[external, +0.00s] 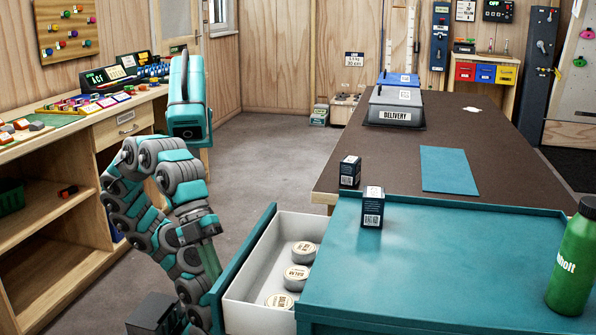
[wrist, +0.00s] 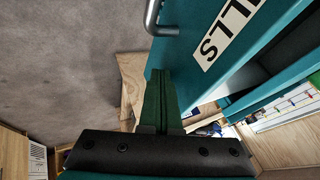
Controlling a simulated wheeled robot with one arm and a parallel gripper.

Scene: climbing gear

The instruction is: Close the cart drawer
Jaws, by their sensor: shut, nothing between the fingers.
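The teal cart (external: 420,250) stands at the lower right in the external view. Its drawer (external: 262,275) is pulled out to the left, with a white inside and several round balm tins (external: 303,252) in it. The teal drawer front (external: 243,262) is beside my arm. In the wrist view the drawer front (wrist: 190,55) shows a white label and a metal handle (wrist: 160,18). My gripper (wrist: 161,75) is shut and empty, its dark green fingers close to the drawer front's edge. I cannot tell whether they touch it. My arm's links partly hide that area in the external view.
A small dark box (external: 372,208) and a green bottle (external: 573,260) stand on the cart top. A brown table (external: 460,130) adjoins behind. A wooden workbench (external: 60,220) lines the left. Grey floor (external: 270,150) is free between them.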

